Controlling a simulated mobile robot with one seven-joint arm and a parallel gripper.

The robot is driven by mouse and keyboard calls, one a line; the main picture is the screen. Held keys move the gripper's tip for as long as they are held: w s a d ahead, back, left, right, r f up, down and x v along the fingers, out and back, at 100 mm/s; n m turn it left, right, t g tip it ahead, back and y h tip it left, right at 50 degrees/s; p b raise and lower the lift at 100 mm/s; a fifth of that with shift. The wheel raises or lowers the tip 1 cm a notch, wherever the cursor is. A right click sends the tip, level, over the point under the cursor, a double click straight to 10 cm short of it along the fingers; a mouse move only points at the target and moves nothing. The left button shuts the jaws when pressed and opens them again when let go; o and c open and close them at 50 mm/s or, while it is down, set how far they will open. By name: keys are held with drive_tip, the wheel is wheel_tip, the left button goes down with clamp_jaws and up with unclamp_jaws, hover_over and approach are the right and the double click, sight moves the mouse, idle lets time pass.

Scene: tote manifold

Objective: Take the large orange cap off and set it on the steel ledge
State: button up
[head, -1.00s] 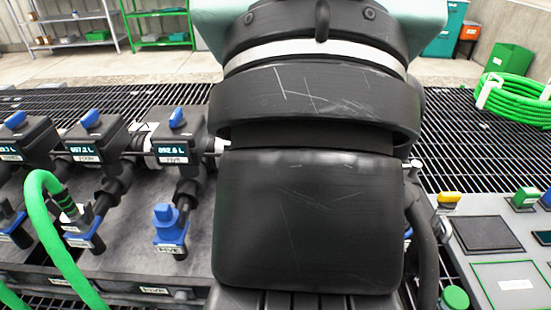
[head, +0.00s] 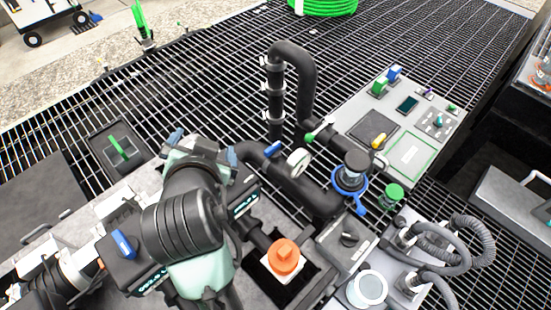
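The large orange cap (head: 285,257) sits on a white square base in a dark recess, at the lower middle of the head view. It appears seated on the base, with nothing gripping it. My arm, black and pale teal, stands just left of the cap and apart from it in the picture. My gripper is out of view, below the frame or hidden behind the arm. I cannot tell for sure which surface is the steel ledge.
Grey hoses (head: 455,250) loop further right. A control panel (head: 441,119) stands beyond. Open black grating (head: 215,90) fills the back.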

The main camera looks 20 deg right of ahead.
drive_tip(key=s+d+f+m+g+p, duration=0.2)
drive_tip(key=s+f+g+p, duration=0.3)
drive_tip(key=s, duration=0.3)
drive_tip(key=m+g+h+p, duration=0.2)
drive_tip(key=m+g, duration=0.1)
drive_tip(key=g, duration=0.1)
approach(281, 251)
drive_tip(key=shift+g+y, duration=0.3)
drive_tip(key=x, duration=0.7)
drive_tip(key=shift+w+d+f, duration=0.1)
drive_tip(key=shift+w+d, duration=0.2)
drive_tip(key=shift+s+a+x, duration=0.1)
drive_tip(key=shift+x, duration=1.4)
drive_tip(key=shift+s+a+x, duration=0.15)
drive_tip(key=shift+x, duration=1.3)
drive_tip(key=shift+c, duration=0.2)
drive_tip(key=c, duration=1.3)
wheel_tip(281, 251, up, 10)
